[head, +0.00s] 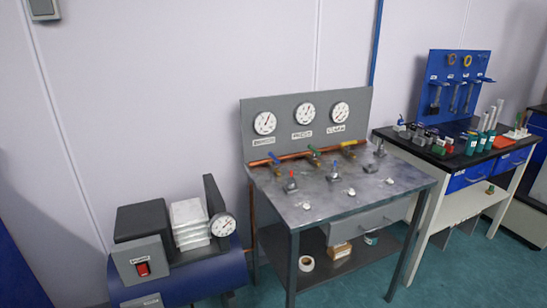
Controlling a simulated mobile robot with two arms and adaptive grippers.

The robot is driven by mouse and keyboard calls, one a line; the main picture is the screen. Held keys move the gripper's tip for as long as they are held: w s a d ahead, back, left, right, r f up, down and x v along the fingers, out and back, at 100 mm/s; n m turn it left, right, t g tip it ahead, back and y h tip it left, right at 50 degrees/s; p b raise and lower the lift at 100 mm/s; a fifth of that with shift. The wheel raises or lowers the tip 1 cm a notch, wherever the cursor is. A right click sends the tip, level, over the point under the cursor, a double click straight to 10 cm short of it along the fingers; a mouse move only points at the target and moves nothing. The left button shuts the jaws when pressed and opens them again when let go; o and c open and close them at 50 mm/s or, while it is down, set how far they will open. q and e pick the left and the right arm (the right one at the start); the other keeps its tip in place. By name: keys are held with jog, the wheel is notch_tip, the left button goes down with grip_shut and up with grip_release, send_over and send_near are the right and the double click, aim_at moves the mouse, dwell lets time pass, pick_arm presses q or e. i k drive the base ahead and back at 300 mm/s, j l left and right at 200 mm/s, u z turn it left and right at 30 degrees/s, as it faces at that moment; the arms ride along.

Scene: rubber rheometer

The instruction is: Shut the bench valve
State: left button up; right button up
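A grey metal bench (365,188) stands in the middle of the head view. A copper pipe (292,157) runs along its back. On the pipe sit a valve with a blue handle (274,158), one with a green handle (313,150) and one with a yellow handle (350,143). A fitting with a red top (291,184) stands on the bench top in front of the pipe. I cannot tell which one is the bench valve, or whether any is open or shut. Neither of my grippers is in view.
Three round gauges (303,114) are on the bench's back panel. A blue compressor (188,279) with a red switch and a gauge stands at the left. A black-topped workbench (419,151) with tools stands at the right. Green floor (440,280) is clear at the front right.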

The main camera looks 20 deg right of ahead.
aim_at(275, 160)
jog(key=i+u, duration=0.2)
jog(key=i, duration=0.85)
